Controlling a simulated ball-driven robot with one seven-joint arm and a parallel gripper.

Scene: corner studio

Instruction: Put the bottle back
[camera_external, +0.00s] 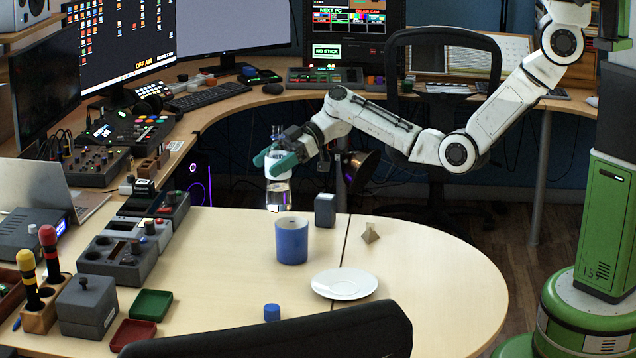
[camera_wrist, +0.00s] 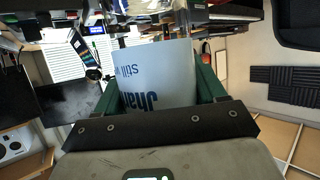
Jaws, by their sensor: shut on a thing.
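The bottle (camera_external: 278,190) is clear with a pale label. It is upright over the back edge of the light wooden table (camera_external: 215,262), behind the blue mug. I cannot tell if its base touches the table. My gripper (camera_external: 273,163) is shut around the bottle's upper part, with green fingers on either side. In the wrist view the bottle's label (camera_wrist: 155,76), white with blue lettering, fills the space between the fingers (camera_wrist: 158,92). A blue cap-like piece (camera_external: 272,312) sits near the front of the table.
The blue mug (camera_external: 291,240) stands just in front of the bottle. A grey block (camera_external: 325,210), a small tan pyramid (camera_external: 370,233) and a white saucer (camera_external: 344,284) are to the right. Grey boxes and control units (camera_external: 120,262) crowd the left. A black chair back (camera_external: 280,338) blocks the front.

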